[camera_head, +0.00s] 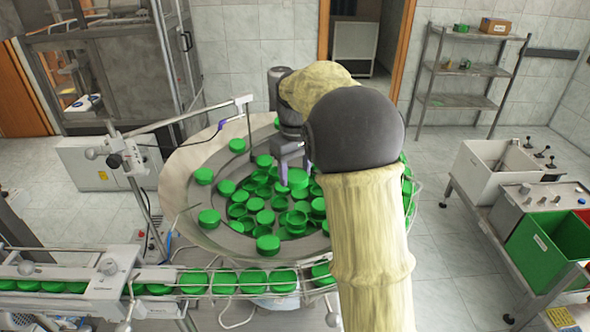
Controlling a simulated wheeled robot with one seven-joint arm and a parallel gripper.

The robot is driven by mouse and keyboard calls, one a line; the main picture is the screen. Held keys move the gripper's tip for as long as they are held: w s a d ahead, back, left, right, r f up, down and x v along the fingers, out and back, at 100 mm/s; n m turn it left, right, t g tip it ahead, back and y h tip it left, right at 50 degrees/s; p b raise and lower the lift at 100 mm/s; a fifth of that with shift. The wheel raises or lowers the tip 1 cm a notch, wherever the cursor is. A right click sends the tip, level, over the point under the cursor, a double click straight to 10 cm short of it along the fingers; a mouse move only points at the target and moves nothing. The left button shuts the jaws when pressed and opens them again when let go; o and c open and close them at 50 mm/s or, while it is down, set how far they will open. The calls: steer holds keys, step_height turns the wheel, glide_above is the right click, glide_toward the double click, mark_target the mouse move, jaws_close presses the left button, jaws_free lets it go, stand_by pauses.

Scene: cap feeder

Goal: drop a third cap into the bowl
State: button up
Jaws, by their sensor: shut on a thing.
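The round feeder bowl (185,211) stands in the middle of the view, with many green caps spread over its floor and rim. My gripper (296,172) reaches down over the bowl's middle. It is shut on a green cap (298,178), which is held above the pile of caps (263,200). The cap's lower edge overlaps the pile in the picture, so its exact height is hard to tell. My arm covers the right part of the bowl and the caps behind it.
A rail conveyor (90,306) with a row of green caps runs along the bowl's front edge. A metal bracket (180,118) reaches over the bowl's left rim. At right, a table holds a white bin (482,172) and a green bin (543,247). Shelves (460,100) stand behind.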

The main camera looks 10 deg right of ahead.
mark_target(295, 174)
steer(key=shift+f+b, duration=1.4)
steer(key=shift+f, duration=0.55)
steer(key=o, duration=1)
steer(key=shift+r, duration=0.15)
step_height(295, 174, up, 17)
steer(key=shift+r, duration=0.1)
